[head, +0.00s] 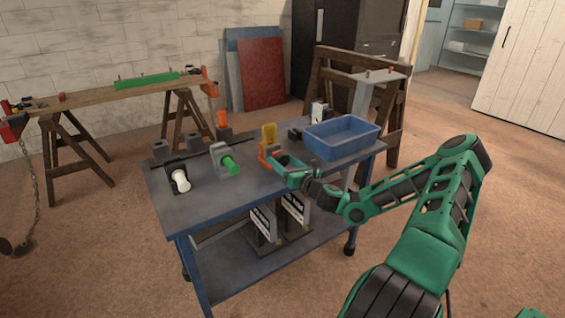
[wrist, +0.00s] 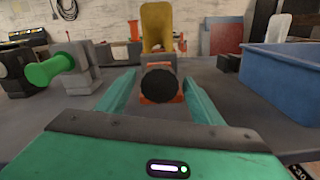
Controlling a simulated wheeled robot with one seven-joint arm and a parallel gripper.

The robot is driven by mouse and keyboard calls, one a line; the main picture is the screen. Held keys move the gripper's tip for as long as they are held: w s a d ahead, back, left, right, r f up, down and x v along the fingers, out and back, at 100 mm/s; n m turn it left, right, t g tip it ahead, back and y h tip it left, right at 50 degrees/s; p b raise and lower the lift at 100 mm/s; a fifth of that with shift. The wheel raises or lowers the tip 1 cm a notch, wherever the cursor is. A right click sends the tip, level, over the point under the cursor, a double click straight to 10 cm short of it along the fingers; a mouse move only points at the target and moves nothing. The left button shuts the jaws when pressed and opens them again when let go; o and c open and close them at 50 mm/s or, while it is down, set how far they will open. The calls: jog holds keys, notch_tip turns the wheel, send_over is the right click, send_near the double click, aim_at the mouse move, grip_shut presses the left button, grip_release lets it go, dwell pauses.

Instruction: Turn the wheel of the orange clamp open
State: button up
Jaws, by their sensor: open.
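The orange clamp (head: 264,152) stands on the blue workbench (head: 208,203), with a yellow piece rising at its back. In the wrist view its dark round wheel (wrist: 159,84) faces me, with orange body (wrist: 146,98) showing around and behind it. My gripper (head: 283,166) is open, in front of the clamp. In the wrist view its two green fingers (wrist: 160,78) point forward, one on each side of the wheel. Gaps show between the wheel and both fingers. I cannot tell how deep the wheel sits between them.
A blue bin (head: 342,137) stands close on the right. A clamp with a green handle (head: 230,164) and one with a white handle (head: 181,181) stand to the left. The bench's front left is clear. Signs (head: 263,222) stand on the lower shelf.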

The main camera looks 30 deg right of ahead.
jog(key=shift+w, duration=0.4)
jog(key=shift+c, duration=0.3)
jog(key=c, duration=1)
jog(key=shift+n, duration=1.6)
jog(key=o, duration=1.1)
jog(key=shift+c, duration=0.2)
jog(key=s, duration=1)
jog(key=shift+s+d, duration=0.15)
jog(key=shift+s, duration=0.2)
